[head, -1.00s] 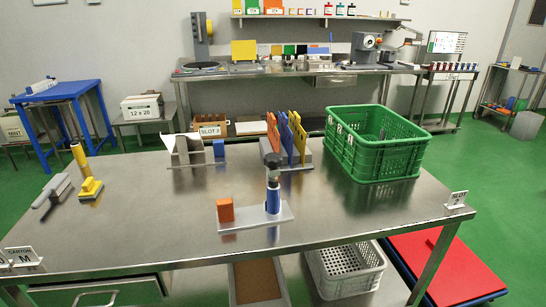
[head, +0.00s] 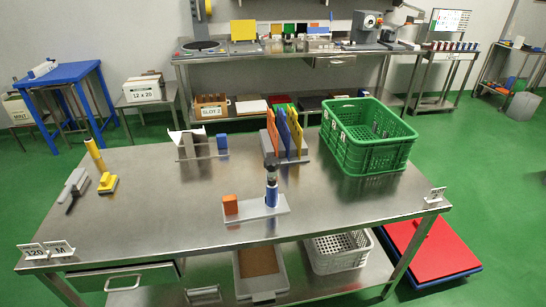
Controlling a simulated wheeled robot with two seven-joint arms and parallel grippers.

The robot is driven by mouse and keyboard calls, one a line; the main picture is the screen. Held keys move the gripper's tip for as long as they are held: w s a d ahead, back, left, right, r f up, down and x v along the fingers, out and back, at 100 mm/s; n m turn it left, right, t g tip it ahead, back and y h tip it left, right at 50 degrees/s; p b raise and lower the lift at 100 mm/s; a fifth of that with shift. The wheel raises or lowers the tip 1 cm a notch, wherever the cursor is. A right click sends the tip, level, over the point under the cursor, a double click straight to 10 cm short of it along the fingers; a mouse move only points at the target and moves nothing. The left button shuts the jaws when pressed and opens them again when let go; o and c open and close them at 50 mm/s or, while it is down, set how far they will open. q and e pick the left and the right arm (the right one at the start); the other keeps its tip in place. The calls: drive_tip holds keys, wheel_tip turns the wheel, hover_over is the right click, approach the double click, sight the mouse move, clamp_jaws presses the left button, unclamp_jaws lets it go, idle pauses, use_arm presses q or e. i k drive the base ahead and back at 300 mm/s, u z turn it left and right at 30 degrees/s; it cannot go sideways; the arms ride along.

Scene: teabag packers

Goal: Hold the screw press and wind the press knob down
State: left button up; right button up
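The screw press stands on a light grey base plate (head: 250,212) near the front middle of the steel table. It has a blue upright body (head: 272,195) with a dark knob (head: 270,161) on top. An orange block (head: 230,204) sits on the left part of the same plate. Neither of my grippers shows in the head view, and nothing touches the press.
A green crate (head: 368,160) stands at the table's back right. A rack with coloured boards (head: 283,130) is behind the press. The steel table (head: 340,205) is clear to the press's right.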

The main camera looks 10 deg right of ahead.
sight(271, 164)
drive_tip(key=u, duration=0.45)
drive_tip(key=k, duration=0.15)
drive_tip(key=z, duration=0.8)
drive_tip(key=i, duration=0.95)
drive_tip(key=u, duration=0.35)
